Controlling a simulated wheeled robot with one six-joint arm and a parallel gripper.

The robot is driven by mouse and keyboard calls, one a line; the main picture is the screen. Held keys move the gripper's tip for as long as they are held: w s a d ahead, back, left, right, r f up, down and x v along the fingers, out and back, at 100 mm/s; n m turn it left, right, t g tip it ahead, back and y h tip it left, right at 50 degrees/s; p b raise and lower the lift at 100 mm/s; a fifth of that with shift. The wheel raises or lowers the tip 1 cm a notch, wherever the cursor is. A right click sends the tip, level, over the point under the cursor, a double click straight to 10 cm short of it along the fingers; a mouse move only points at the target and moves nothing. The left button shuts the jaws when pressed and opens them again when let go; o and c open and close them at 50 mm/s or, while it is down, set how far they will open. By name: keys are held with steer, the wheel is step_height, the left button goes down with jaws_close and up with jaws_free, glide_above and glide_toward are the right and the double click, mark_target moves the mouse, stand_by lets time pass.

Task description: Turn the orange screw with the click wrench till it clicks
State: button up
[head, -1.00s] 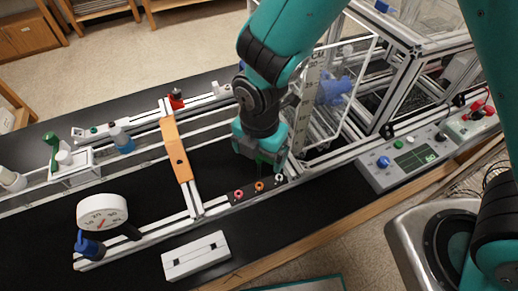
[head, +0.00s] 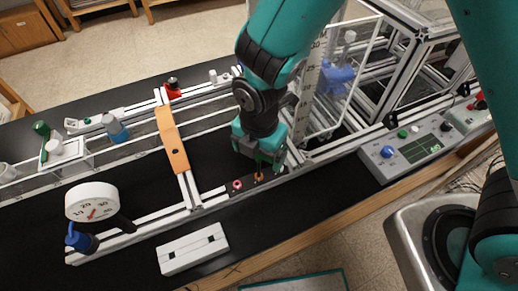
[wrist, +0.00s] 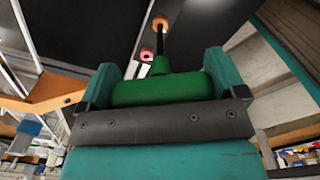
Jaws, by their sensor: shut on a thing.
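My gripper (wrist: 160,82) is shut on the green handle of the click wrench (wrist: 165,92). The wrench's dark shaft runs from the handle to the orange screw (wrist: 160,22), and its tip appears to meet the screw; how deeply it is seated I cannot tell. In the head view my gripper (head: 260,158) is just above the dark strip at the front of the frame, with the orange screw (head: 259,177) right below it. The wrench is mostly hidden there by the gripper.
An orange bar (head: 172,140) crosses the frame to the left. A dial gauge (head: 92,203) stands at front left, a white block (head: 193,249) in front. A control panel (head: 410,152) lies right.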

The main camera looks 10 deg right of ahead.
steer(key=shift+f+b, duration=0.5)
steer(key=shift+f, duration=0.1)
stand_by(0.8)
steer(key=shift+m, duration=0.8)
steer(key=shift+m, duration=0.7)
steer(key=shift+s+m, duration=0.1)
steer(key=shift+m, duration=0.7)
